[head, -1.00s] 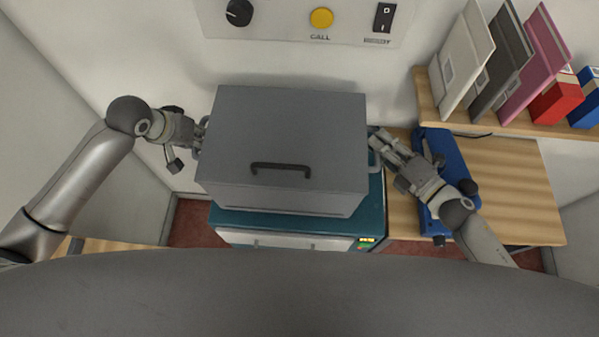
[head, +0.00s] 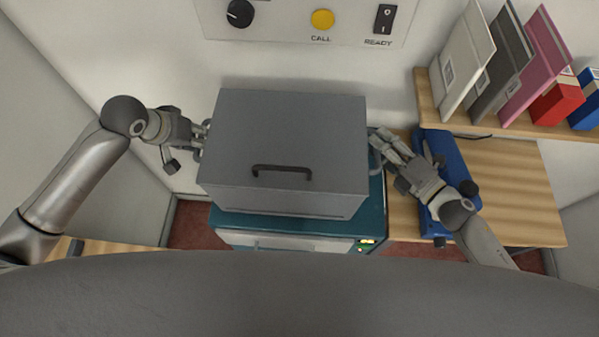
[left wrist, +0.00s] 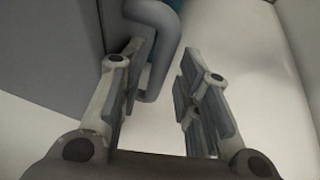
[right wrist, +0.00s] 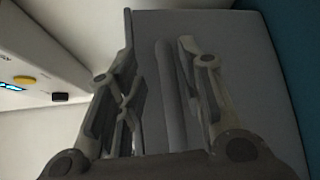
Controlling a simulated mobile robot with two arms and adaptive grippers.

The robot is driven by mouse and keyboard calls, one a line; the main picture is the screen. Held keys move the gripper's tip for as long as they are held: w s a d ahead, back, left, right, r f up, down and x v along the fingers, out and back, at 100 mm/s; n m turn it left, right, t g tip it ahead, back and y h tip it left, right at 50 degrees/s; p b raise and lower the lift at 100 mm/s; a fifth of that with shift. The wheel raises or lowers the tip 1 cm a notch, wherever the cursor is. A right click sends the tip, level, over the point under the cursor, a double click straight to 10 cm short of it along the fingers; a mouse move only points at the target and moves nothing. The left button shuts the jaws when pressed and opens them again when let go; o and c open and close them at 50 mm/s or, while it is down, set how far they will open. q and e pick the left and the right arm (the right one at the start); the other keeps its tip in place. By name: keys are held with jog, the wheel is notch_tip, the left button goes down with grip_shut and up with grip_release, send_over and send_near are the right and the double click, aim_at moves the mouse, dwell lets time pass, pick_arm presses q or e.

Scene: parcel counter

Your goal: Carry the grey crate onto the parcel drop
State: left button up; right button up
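The grey crate (head: 285,130), a closed box with a dark handle on its front, sits over the teal-topped unit (head: 230,218), which seems to be the parcel drop; the crate hides most of its top. My left gripper (head: 203,137) is at the crate's left side handle (left wrist: 165,50). Its fingers (left wrist: 160,95) are spread, with the handle beside the left finger. My right gripper (head: 378,140) is at the right side handle (right wrist: 170,95). Its fingers (right wrist: 160,75) stand apart on either side of the bar. Contact under the crate is hidden.
A wooden table (head: 520,190) with a blue device (head: 450,165) lies right, under my right arm. A shelf (head: 430,100) with binders is above it. A wall panel (head: 290,20) with knob, yellow button and switch is behind the crate.

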pick_arm(q)
notch_tip(320, 180, up, 6)
jog(key=s+a, duration=0.1)
jog(key=a, duration=0.1)
jog(key=shift+s+a+f, duration=0.15)
jog(key=shift+a+f, duration=0.1)
jog(key=shift+a, duration=0.15)
pick_arm(e)
jog(key=v, duration=0.5)
jog(key=shift+d+f, duration=0.1)
jog(key=shift+d, duration=0.4)
pick_arm(q)
jog(key=shift+a, duration=0.1)
jog(key=shift+r, duration=0.1)
pick_arm(e)
jog(key=shift+a, duration=0.1)
